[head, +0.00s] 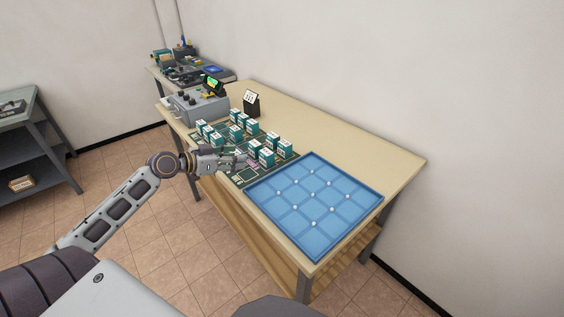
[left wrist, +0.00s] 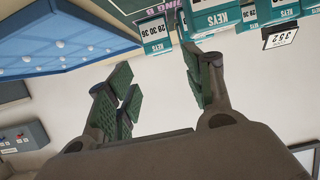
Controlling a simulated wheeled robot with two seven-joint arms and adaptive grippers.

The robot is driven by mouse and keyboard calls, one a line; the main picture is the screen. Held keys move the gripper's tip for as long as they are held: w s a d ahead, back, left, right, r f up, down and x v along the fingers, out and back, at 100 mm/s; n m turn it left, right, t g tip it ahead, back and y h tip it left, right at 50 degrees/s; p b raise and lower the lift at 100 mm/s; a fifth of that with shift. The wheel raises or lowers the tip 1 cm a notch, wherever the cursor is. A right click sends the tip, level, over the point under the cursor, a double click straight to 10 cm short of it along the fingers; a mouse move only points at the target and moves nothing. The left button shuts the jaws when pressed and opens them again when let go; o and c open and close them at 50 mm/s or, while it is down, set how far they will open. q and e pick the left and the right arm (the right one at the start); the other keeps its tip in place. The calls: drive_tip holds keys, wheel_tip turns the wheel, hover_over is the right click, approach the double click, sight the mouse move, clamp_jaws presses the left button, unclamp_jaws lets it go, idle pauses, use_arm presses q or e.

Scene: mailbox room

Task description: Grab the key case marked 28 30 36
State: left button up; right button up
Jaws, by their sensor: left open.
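The key case marked 28 30 36 (left wrist: 155,33) shows in the left wrist view at the top middle, a teal and white box with its print upside down. My left gripper (left wrist: 155,70) is open and empty, its green-padded fingers pointing toward that case. The right-hand finger's tip is close beside the case; I cannot tell whether they touch. In the head view my left gripper (head: 243,160) is low over the near edge of the dark green board (head: 236,178), beside the front cases. The labels are too small to read there. My right gripper is not in view.
Several other teal and white key cases (head: 284,147) stand on the board. A blue grid tray (head: 315,205) lies to the right of it. A grey control box (head: 196,106) and a black sign (head: 251,103) stand behind. The table's far right is clear.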

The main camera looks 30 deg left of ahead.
sight(262, 154)
use_arm(q)
drive_tip(key=shift+w+d+r, duration=0.2)
drive_tip(key=shift+d+r, duration=0.05)
drive_tip(key=shift+w, duration=0.1)
idle(0.3)
drive_tip(key=shift+x, duration=3.5)
drive_tip(key=shift+w+d+f, duration=0.25)
drive_tip(key=shift+w+d, duration=0.05)
drive_tip(key=shift+w, duration=0.3)
drive_tip(key=shift+w, duration=0.1)
drive_tip(key=shift+f+x, duration=0.1)
drive_tip(key=shift+x, duration=1.15)
drive_tip(key=shift+f+x, duration=0.15)
drive_tip(key=shift+x, duration=1.1)
